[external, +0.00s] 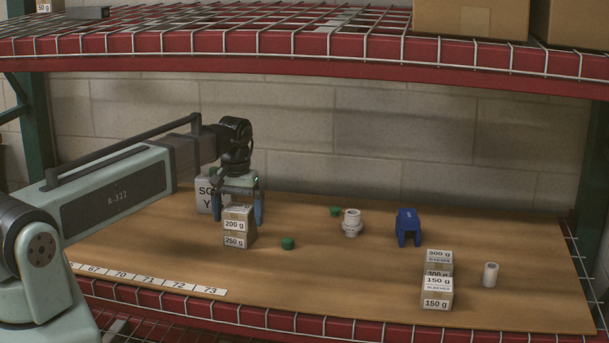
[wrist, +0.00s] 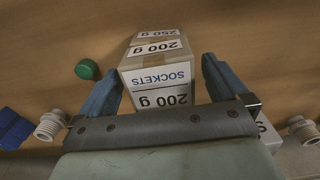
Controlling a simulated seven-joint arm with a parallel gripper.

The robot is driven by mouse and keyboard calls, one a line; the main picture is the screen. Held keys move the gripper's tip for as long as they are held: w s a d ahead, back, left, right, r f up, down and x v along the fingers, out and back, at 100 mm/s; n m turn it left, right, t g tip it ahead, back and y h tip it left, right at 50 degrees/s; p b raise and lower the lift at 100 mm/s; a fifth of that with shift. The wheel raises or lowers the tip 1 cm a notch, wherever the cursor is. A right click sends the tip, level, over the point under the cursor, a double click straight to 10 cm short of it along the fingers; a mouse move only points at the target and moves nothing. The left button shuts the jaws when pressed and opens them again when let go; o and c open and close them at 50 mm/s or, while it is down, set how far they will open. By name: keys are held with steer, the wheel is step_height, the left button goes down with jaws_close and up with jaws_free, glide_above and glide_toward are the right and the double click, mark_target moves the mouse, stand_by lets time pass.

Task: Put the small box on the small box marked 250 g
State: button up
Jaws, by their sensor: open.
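A small cardboard box marked 200 g (external: 236,225) sits on the small box marked 250 g (external: 236,241), left of the table's middle. In the wrist view the 200 g box (wrist: 157,77) shows a SOCKETS label on top. The 250 g label shows upside down beyond it (wrist: 157,33). My gripper (external: 238,212) is at the 200 g box with blue fingers spread. In the wrist view the fingers (wrist: 163,88) are on either side of the box, with a gap visible on the right side. Whether the left finger touches is unclear.
A blue bracket (external: 408,227), white fitting (external: 352,223) and green cap (external: 288,243) stand mid-table. A grey box (external: 205,195) is behind my gripper. A wire shelf is overhead.

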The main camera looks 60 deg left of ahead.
mark_target(238, 209)
steer(key=shift+r, duration=0.15)
step_height(238, 209, up, 12)
stand_by(0.7)
